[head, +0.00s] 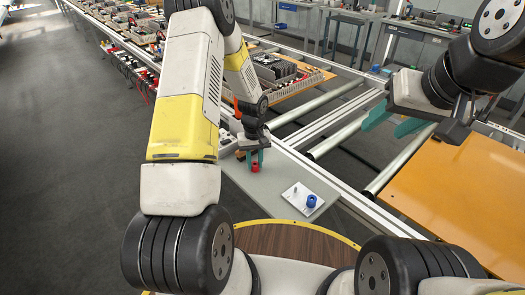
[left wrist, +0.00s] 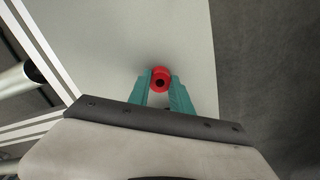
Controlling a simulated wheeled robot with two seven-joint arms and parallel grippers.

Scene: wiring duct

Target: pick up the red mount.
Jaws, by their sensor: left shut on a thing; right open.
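The red mount (head: 255,168) is a small red cylinder over the grey board (head: 233,170). My left gripper (head: 255,157) points down with its teal fingers shut on the red mount. I cannot tell whether the mount touches the board. My right gripper (head: 393,122) is open and empty at the upper right, well away from the mount.
An orange board (head: 450,200) lies further right, across metal rails. Trays of parts (head: 275,70) stand behind.

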